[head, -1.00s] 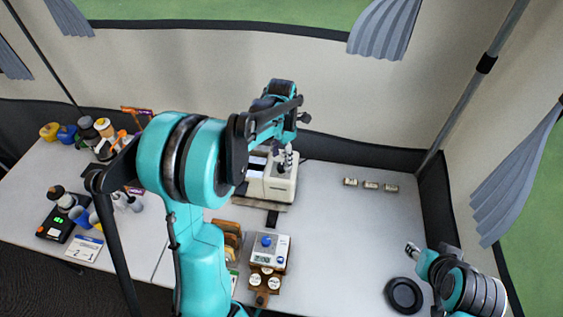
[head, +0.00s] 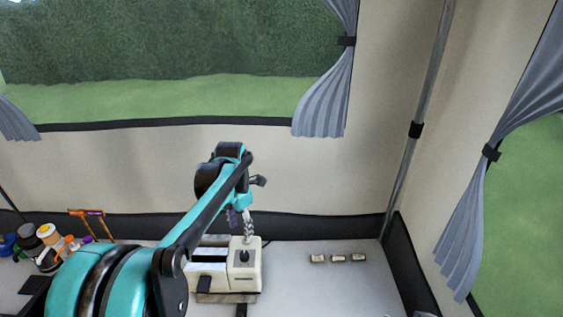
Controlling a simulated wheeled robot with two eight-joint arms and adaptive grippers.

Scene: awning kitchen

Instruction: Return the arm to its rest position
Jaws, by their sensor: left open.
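My left arm comes in from the lower left and reaches up and over the table. Its gripper (head: 248,232) hangs fingers down just above the cream toaster (head: 246,278), in front of the back wall. The fingers are small in the head view; I take the gripper as open, and I see nothing held in it. I cannot tell whether the fingertips touch the toaster. My right gripper is out of view.
Several bottles and jars (head: 46,235) crowd the table's left side, by an orange-handled rack (head: 86,213). A pole (head: 414,130) stands at the back right corner.

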